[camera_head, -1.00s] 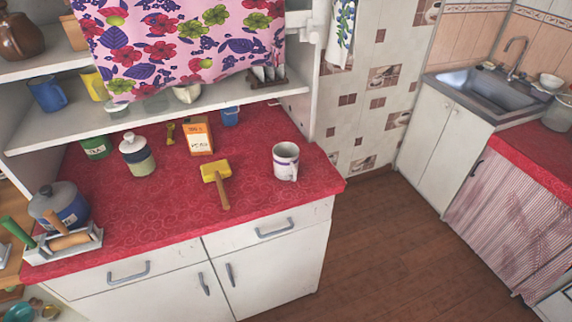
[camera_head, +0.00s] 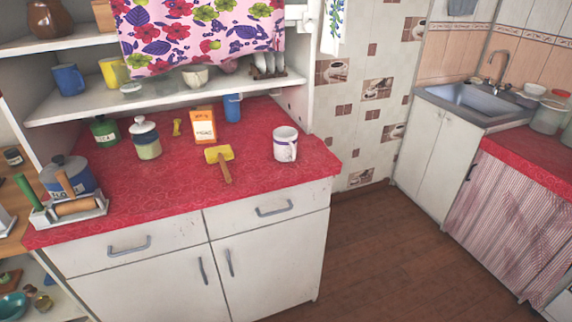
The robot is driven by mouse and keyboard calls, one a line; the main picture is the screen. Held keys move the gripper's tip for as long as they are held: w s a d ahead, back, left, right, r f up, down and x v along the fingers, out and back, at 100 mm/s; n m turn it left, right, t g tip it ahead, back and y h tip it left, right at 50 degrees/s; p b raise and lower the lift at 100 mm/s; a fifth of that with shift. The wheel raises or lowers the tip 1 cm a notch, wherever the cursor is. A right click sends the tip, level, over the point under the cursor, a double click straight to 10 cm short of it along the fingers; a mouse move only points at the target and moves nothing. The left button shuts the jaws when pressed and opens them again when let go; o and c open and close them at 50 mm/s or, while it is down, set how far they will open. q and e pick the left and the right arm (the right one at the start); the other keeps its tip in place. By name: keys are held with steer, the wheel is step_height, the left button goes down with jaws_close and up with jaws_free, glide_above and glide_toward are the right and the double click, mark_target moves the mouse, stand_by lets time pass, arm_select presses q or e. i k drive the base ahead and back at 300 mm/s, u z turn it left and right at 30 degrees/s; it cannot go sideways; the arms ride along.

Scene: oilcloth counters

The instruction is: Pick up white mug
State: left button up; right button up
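The white mug (camera_head: 285,146) stands upright near the right end of the red counter (camera_head: 240,185). It has a dark purple marking, and its handle is on the right side. Neither of my grippers is in the head view, and nothing touches the mug.
A yellow mallet (camera_head: 220,155) lies left of the mug, its handle toward the front edge. An orange and white box (camera_head: 203,127) and a blue cup (camera_head: 233,108) stand behind. A lidded jar (camera_head: 146,140) and a blue pot (camera_head: 68,176) are further left. A shelf (camera_head: 160,92) overhangs the back.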

mark_target(287, 147)
steer(key=u, duration=0.9)
steer(key=i, duration=0.85)
steer(key=z, duration=0.25)
